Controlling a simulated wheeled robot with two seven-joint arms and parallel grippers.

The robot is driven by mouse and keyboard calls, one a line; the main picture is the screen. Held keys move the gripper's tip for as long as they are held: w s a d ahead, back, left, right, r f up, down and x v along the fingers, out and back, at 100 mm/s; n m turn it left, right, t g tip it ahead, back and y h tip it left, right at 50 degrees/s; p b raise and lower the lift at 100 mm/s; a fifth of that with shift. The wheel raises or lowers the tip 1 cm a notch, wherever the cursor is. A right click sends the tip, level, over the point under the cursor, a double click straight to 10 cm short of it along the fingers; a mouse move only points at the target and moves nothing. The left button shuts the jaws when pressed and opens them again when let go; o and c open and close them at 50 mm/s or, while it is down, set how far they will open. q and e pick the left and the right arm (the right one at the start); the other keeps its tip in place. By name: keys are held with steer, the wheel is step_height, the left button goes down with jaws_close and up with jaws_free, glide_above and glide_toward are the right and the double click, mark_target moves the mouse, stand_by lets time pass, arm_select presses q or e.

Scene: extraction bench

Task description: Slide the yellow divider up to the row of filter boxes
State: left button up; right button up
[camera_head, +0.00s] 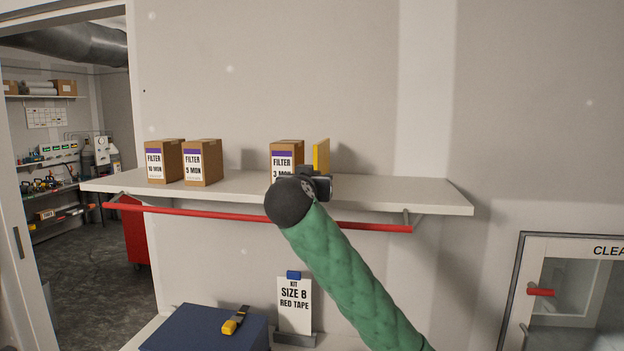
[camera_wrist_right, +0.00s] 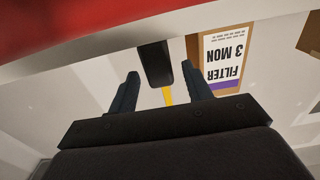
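The yellow divider (camera_head: 321,155) stands upright on the wall shelf (camera_head: 420,192), just right of the "FILTER 3 MON" box (camera_head: 286,154). The "FILTER 5 MON" box (camera_head: 203,162) and "FILTER 10 MON" box (camera_head: 165,161) stand further left, with a wide gap before the 3 MON box. My right gripper (camera_head: 312,180) is at the shelf's front edge, covering the divider's lower part. In the right wrist view its fingers (camera_wrist_right: 160,90) are apart, with a black block (camera_wrist_right: 155,63) and a yellow strip of the divider between them. Gaps show beside the block. My left gripper is out of view.
A red rail (camera_head: 230,214) runs below the shelf front. Below are a blue case (camera_head: 190,330) with a yellow-black tool (camera_head: 236,320) and a "SIZE 8 RED TAPE" card (camera_head: 294,307). The shelf right of the divider is clear.

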jaws_close()
steer(key=shift+a+f+b, duration=0.1)
steer(key=shift+a+b, duration=0.45)
steer(key=shift+b, duration=0.15)
steer(key=shift+w+a+b, duration=0.25)
steer(key=shift+a+b, duration=0.25)
steer(key=shift+a, duration=0.35)
steer(key=shift+w+a+b, duration=0.2)
steer(key=shift+a+b, duration=0.25)
steer(key=shift+a, duration=0.35)
steer(key=shift+d, duration=0.1)
steer(key=shift+o, duration=0.6)
jaws_free()
steer(key=shift+s, duration=0.1)
